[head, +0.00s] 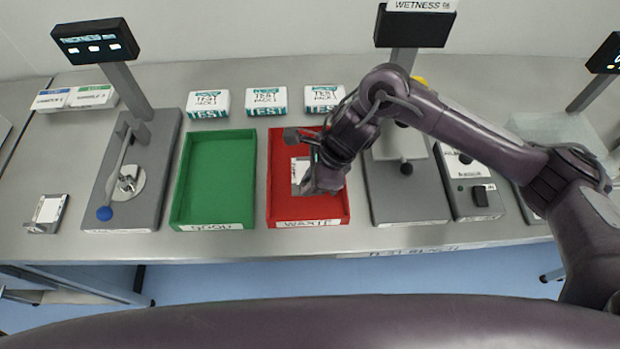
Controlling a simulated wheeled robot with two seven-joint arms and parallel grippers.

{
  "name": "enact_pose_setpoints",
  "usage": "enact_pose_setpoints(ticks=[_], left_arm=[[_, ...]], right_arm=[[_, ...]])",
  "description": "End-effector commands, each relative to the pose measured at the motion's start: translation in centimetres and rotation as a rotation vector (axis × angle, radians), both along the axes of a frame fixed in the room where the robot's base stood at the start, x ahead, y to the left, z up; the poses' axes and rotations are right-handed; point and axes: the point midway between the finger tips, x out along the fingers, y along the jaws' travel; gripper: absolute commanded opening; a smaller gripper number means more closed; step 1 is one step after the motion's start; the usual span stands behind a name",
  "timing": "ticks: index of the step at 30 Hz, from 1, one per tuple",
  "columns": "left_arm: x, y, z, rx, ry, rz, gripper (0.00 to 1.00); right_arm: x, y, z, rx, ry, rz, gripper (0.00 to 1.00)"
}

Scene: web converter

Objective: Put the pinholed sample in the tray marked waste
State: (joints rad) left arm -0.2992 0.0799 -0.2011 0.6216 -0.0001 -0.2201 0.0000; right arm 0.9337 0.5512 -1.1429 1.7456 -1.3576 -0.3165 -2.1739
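The red tray marked WASTE (310,215) stands on the bench near the middle. A small white sample (299,170) shows inside its outline, partly hidden by my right gripper (300,158). The sample seems to lie on the tray floor; I cannot make out a pinhole in it. My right gripper is over the tray with its fingers apart, one near the tray's far end and one beside the sample. My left gripper is not in view.
A green tray marked GOOD (215,180) stands left of the red one. Several white test packs (266,101) sit behind. A grey tester with a blue knob (104,213) and a small metal holder (47,213) are at left. A wetness device (408,200) stands close right.

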Motion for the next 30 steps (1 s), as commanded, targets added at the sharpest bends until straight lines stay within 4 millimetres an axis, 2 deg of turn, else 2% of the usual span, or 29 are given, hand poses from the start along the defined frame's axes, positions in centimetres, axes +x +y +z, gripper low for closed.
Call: enact_pose_setpoints(ticks=[1,3,14,17,24,30], left_arm=[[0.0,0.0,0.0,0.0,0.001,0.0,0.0],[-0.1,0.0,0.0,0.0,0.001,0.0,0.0],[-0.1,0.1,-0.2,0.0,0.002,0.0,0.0],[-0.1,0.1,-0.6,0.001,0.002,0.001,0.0],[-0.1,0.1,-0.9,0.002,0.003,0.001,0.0],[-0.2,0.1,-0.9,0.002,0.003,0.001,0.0]], right_arm=[[0.0,0.0,0.0,0.0,0.0,-0.001,0.23],[0.0,0.0,0.0,0.0,0.0,-0.001,0.3],[0.1,-0.2,0.6,0.003,-0.001,-0.002,0.3],[0.2,-0.7,1.7,0.002,-0.005,-0.001,0.3],[0.2,-2.8,6.7,-0.001,-0.009,-0.002,0.3],[0.1,-4.0,9.7,0.0,-0.005,-0.001,0.3]])
